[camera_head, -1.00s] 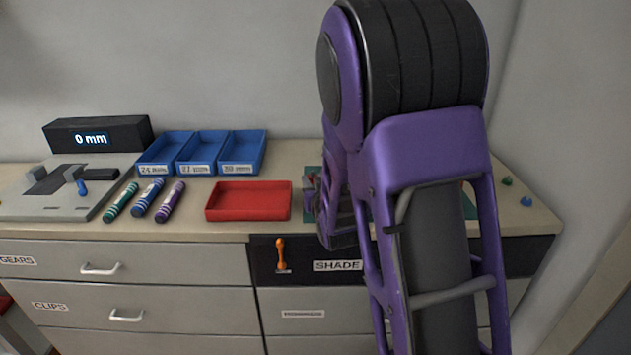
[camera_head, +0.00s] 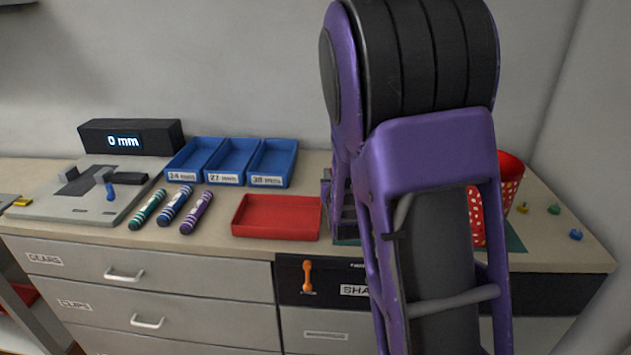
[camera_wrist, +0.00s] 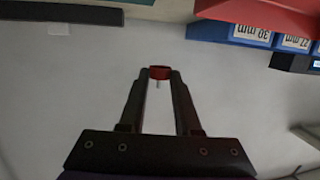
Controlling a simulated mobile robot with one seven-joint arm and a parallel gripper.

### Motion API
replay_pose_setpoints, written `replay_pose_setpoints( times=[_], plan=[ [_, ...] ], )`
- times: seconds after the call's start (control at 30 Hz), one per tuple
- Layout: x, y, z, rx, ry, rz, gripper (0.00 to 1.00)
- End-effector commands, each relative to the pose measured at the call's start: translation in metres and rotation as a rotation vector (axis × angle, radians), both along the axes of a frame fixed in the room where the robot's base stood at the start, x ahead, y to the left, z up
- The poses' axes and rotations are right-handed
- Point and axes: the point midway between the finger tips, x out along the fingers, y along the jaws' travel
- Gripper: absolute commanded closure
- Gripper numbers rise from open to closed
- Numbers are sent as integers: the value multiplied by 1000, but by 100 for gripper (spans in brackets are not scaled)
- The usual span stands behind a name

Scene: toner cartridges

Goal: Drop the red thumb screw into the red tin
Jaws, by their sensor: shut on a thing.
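The red thumb screw (camera_wrist: 160,72) is pinched between the fingertips of my gripper (camera_wrist: 159,75) in the wrist view, its pale shank sticking out between the fingers. A red tin with white dots (camera_head: 511,178) stands on the right part of the counter in the head view, partly hidden behind my purple arm. My gripper is mostly hidden behind my arm in the head view, so its distance from the tin cannot be told.
A flat red tray (camera_head: 276,217) and blue bins (camera_head: 230,162) lie left of my arm. Striped cylinders (camera_head: 172,206) and a gauge with a display (camera_head: 130,137) are farther left. Small green (camera_head: 553,209) and blue (camera_head: 576,235) pieces lie near the right counter end.

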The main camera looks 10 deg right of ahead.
Motion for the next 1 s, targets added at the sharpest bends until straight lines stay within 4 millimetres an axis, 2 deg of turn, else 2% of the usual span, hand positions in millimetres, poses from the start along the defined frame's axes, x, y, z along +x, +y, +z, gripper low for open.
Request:
replay_pose_setpoints(
  times=[0.27, 0.47, 0.6, 0.8, 1.0],
  plan=[
    [-19, -95, 53, 2, -6, -264, 100],
    [-56, -177, 96, 4, -4, -511, 100],
    [-90, -228, 122, 2, -3, -675, 100],
    [-133, -277, 146, 1, -1, -847, 100],
    [-153, -296, 153, 0, 0, -920, 100]
  ],
)
